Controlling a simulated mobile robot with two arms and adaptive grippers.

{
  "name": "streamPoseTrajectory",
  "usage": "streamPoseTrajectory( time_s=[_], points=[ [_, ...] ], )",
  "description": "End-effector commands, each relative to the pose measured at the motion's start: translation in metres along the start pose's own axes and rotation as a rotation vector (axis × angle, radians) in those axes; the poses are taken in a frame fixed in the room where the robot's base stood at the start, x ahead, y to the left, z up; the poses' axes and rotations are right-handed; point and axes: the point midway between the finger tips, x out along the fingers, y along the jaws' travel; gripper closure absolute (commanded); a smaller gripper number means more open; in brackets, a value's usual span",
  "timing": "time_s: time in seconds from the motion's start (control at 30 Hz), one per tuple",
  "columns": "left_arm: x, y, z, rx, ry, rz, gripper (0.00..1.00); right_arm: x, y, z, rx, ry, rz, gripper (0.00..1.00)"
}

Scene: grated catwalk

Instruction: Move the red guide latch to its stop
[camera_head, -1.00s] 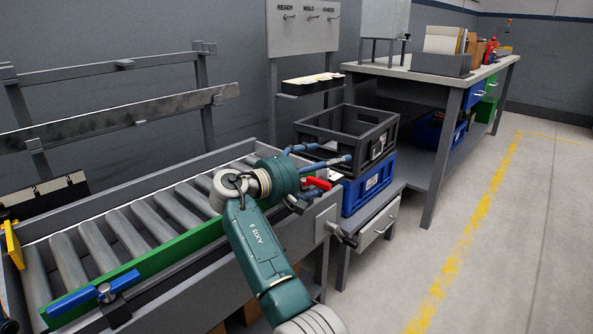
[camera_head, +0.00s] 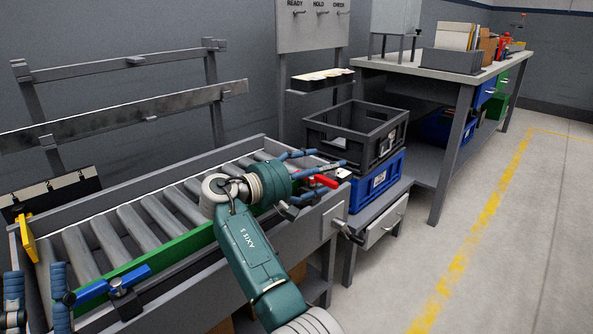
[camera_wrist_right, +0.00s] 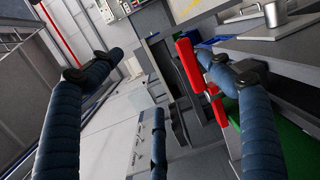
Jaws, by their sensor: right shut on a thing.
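The red guide latch (camera_head: 325,181) is a small red handle at the far right end of the green guide rail (camera_head: 165,252) along the roller conveyor. My right gripper (camera_head: 318,172) is at the latch, its blue fingers around it and shut on it. In the right wrist view the red latch (camera_wrist_right: 203,77) lies against the right-hand finger, with the other fingers apart from it. The latch's mount is partly hidden by the fingers. My left gripper (camera_head: 36,290) shows at the lower left edge, its blue fingers apart and nothing visible between them. The latch's stop cannot be made out.
A blue handle (camera_head: 107,286) sits on the near end of the green rail, and a yellow piece (camera_head: 27,238) at the conveyor's left end. A dark crate (camera_head: 340,140) on a blue bin (camera_head: 380,178) stands just beyond my right gripper. The floor at right is clear.

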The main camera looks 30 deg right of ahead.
Motion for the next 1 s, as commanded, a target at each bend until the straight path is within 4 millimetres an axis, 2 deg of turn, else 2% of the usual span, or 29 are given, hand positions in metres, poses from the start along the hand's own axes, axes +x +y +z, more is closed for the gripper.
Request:
streamPoseTrajectory(
  time_s=[0.03,0.07,0.1,0.37,1.0],
  points=[
    [0.003,0.000,0.002,0.001,-0.015,0.000,0.57,-0.012,0.027,-0.002,0.031,0.014,0.041,0.42],
    [0.003,-0.001,0.004,0.002,-0.024,0.000,0.57,-0.013,0.027,-0.002,0.031,0.015,0.041,0.44],
    [0.003,-0.001,0.008,0.002,-0.038,0.000,0.57,-0.015,0.027,-0.002,0.031,0.014,0.041,0.58],
    [0.002,-0.004,0.025,0.013,-0.114,-0.003,0.57,-0.026,0.019,-0.002,0.022,0.008,0.035,0.58],
    [-0.009,-0.008,0.070,0.016,-0.311,-0.012,0.57,-0.067,0.012,-0.003,0.019,0.005,0.031,0.58]
  ],
)
